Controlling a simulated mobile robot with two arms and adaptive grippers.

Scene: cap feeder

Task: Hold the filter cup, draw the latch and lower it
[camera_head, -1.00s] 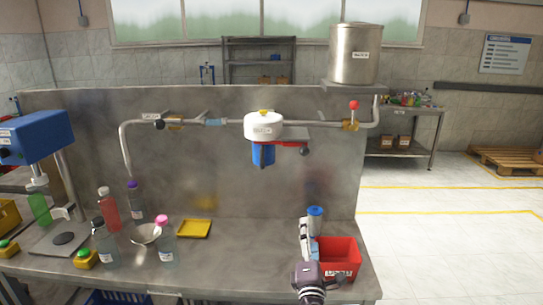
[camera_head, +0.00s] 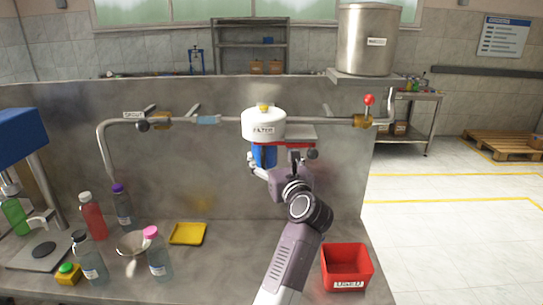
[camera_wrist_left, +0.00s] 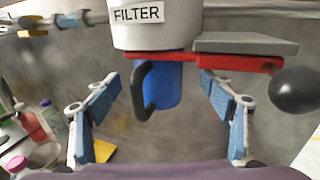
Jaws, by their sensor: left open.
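The white filter head, labelled FILTER (camera_head: 263,125), is mounted on the pipe along the panel. The blue filter cup (camera_wrist_left: 165,88) hangs below it, with a dark hooked handle (camera_wrist_left: 142,92) in front. In the head view the cup (camera_head: 264,154) is partly hidden by my gripper. The red latch (camera_wrist_left: 232,62) lies under the head and extends right to a black ball knob (camera_wrist_left: 295,90). My left gripper (camera_wrist_left: 158,85) is open, its blue-padded fingers on either side of the cup with visible gaps. It also shows in the head view (camera_head: 274,166). My right gripper is not in view.
A red USED bin (camera_head: 347,268) stands at the bench's right front. A yellow tray (camera_head: 187,234), bottles and a funnel (camera_head: 132,244) are on the left. A steel tank (camera_head: 365,40) stands above right, with a red-knobbed valve (camera_head: 368,107) on the pipe.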

